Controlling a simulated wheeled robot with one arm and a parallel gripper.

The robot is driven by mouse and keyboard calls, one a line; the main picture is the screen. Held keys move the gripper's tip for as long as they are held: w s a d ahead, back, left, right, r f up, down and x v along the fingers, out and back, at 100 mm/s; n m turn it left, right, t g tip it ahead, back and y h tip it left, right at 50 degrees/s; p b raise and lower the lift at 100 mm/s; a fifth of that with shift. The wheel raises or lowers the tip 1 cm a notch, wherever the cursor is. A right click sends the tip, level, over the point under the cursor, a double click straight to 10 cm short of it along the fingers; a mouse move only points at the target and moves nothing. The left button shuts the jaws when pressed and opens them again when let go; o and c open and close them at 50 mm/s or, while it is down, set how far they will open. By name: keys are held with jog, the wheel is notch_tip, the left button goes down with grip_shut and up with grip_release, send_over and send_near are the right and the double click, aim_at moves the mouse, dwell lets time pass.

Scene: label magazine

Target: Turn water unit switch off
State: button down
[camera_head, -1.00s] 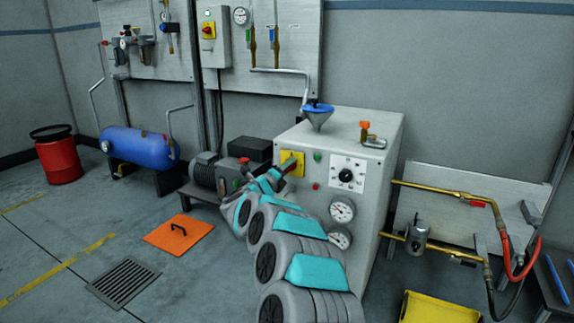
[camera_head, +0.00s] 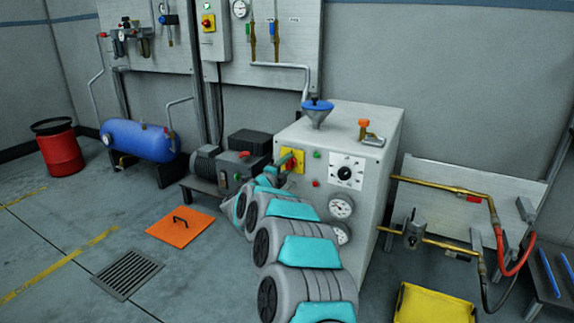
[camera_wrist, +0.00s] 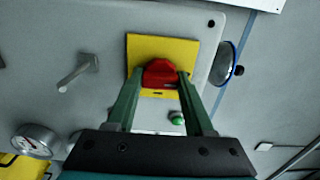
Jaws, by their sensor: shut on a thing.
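The water unit is a grey cabinet (camera_head: 310,140) in the middle of the head view. Its switch is a red knob (camera_wrist: 160,73) on a yellow plate (camera_wrist: 150,45); the plate also shows at the upper left of the cabinet front in the head view (camera_head: 298,160). My gripper (camera_wrist: 160,76) has its two green fingers on either side of the red knob and is shut on it. In the head view my arm reaches up from the bottom to the switch and hides part of the cabinet front.
A white dial panel (camera_head: 347,171), a gauge (camera_head: 341,206) and small buttons sit right of the switch. A blue funnel (camera_head: 317,106) stands on the cabinet top. A pump motor (camera_head: 205,163) is close on the left. Brass pipes (camera_head: 440,188) run on the right.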

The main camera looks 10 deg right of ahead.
jog(key=shift+c, duration=1.4)
grip_release()
jog(key=shift+s, duration=0.1)
jog(key=v, duration=0.7)
jog(key=shift+s+a+b, duration=0.2)
jog(key=shift+a+b, duration=0.05)
jog(key=shift+b, duration=0.15)
